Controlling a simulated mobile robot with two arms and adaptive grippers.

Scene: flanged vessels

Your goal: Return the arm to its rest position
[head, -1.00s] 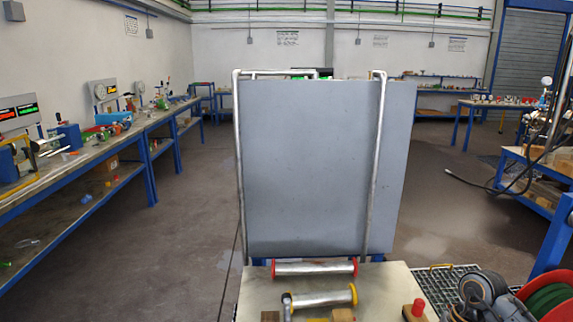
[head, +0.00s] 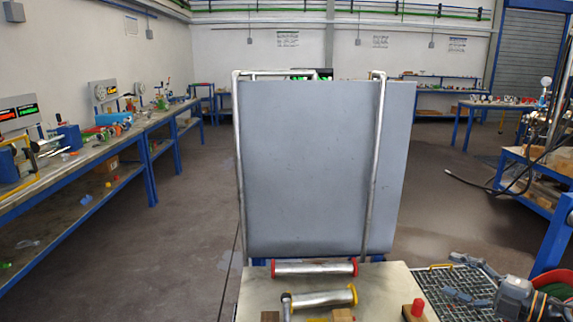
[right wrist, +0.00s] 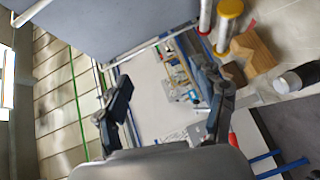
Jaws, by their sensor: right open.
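My right gripper (head: 456,281) is at the lower right of the head view, over the dark grating, with its fingers pointing left. It is open and empty. In the right wrist view its two fingers (right wrist: 168,92) stand wide apart with nothing between them. My left gripper is in neither view. A metal pipe piece with red flanges (head: 314,268) lies on the pale bench top (head: 389,282). A second one with yellow flanges (head: 322,298) lies in front of it. Both are apart from the right gripper.
A large grey panel (head: 318,170) in a pipe frame stands behind the bench. A red-topped peg (head: 417,308) stands near the grating (head: 432,290). A red reel (head: 553,279) is partly hidden behind my right arm. The floor left of the panel is clear.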

